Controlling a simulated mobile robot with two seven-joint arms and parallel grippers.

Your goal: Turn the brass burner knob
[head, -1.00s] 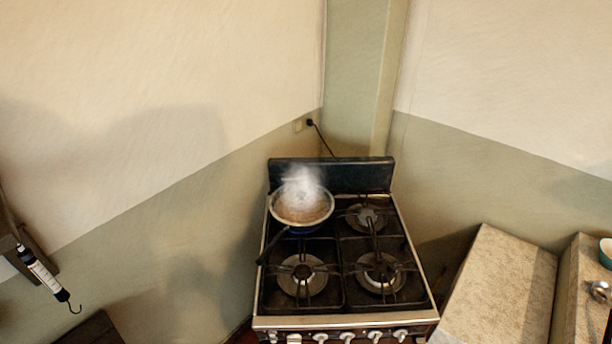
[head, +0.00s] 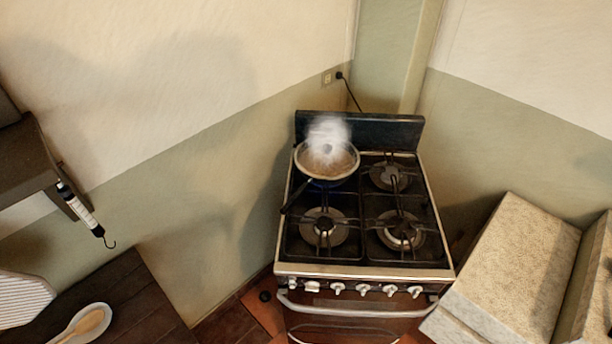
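The stove (head: 360,268) stands in the corner with a row of several knobs (head: 363,289) along its front panel. They look pale or silvery. I cannot tell which one is brass, or which way any of them is turned. A pan (head: 328,170) sits on the back left burner with its dark handle pointing toward the front left. White steam (head: 328,132) rises from it, and a bluish glow shows under it. Neither of my grippers is in view.
A counter block (head: 520,255) stands right of the stove. At left are a dark wooden table (head: 130,295) with a white spoon rest (head: 88,322), and a wall shelf (head: 25,165) with a hanging hook scale (head: 80,208). Floor shows left of the stove.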

